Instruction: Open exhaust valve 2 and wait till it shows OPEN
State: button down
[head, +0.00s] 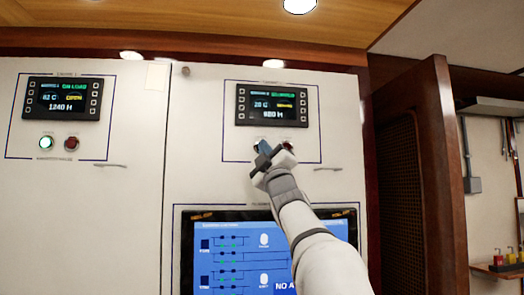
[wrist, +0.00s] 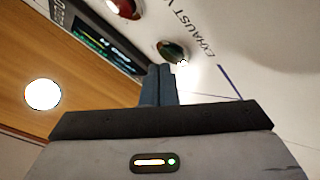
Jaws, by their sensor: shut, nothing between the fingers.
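The right-hand panel's display (head: 272,106) shows "28 C" and "980 H"; its small yellow word is too blurred to read. Below it is a pair of buttons. The red one (head: 288,146) shows partly beside my gripper (head: 262,148), which covers the green one in the head view. In the wrist view the dark green button (wrist: 172,51) lies just beyond my shut, empty fingertips (wrist: 161,70), beside the printed words "EXHAUST V" (wrist: 205,35). The red button (wrist: 124,7) is farther up. I cannot tell whether the fingertips touch the green button.
The left panel's display (head: 61,98) reads "ON LOAD", a yellow "OPEN" and "1240 H". Its green button (head: 46,142) is lit, beside a dark red one (head: 71,143). A large blue screen (head: 230,255) sits below my arm. A door handle (head: 328,168) juts out at right.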

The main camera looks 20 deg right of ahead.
jog(key=shift+s+a, duration=0.1)
jog(key=shift+s, duration=0.25)
jog(key=s+b, duration=0.1)
jog(key=s, duration=0.1)
jog(key=s+a+b, duration=0.1)
jog(key=s+b, duration=0.1)
jog(key=shift+s+a, duration=0.15)
jog(key=shift+s, duration=0.25)
dwell(0.7)
